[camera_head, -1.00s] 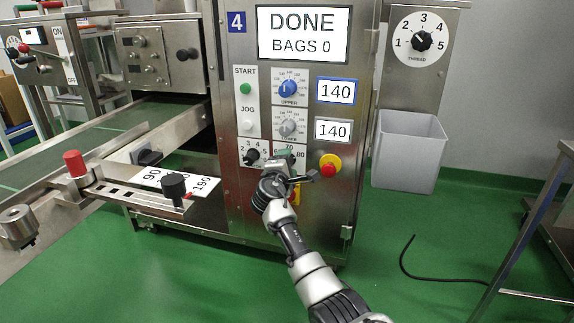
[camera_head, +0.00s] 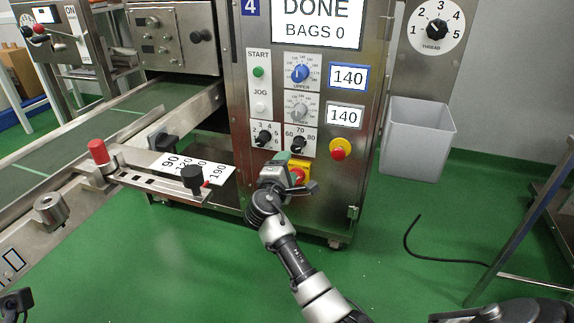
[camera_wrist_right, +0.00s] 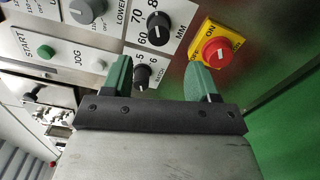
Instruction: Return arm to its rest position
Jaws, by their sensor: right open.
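My right gripper (camera_head: 292,172) is in front of the lower panel of the steel bagging machine (camera_head: 335,190), just below the 60-70-80 knob (camera_head: 298,143). In the right wrist view its two green fingertips (camera_wrist_right: 160,76) are apart, with nothing held between them. The small batch knob (camera_wrist_right: 142,76) shows in the gap behind them, and the 60-70-80 knob (camera_wrist_right: 159,28) is beyond. In the head view the gripper partly covers the yellow-backed red main switch (camera_head: 298,176).
A red emergency button (camera_head: 340,149) sticks out right of the gripper. A grey bin (camera_head: 418,140) hangs further right. A steel arm with a number scale (camera_head: 190,172) and a black knob (camera_head: 192,177) juts out at left. Green floor (camera_head: 400,260) is open in front.

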